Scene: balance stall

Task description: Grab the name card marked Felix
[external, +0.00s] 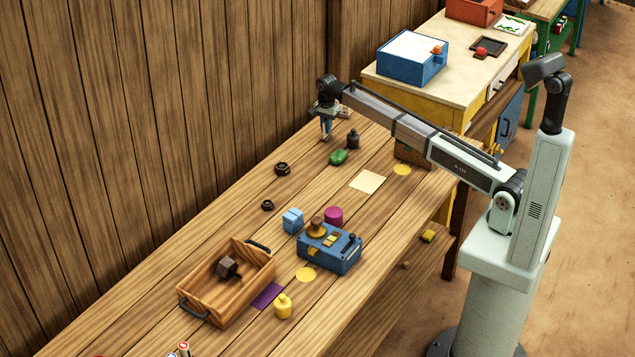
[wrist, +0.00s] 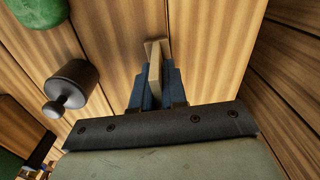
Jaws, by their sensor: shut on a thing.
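My gripper (external: 326,133) is at the far end of the wooden table, near the plank wall, pointing down. In the wrist view its blue fingers (wrist: 153,90) are shut on a thin, pale wooden piece (wrist: 154,54), seen nearly edge-on. I cannot read any writing on it, so I cannot tell whether it is the Felix card. In the external view the held piece is too small to make out. Whether it touches the table is unclear.
Close by are a dark weight (external: 353,140) and a green lump (external: 338,157). A small pale item (external: 345,112) lies behind my gripper. Further along are black nuts (external: 282,168), a blue box device (external: 330,249) and a wooden tray (external: 205,300). The table's middle left is mostly clear.

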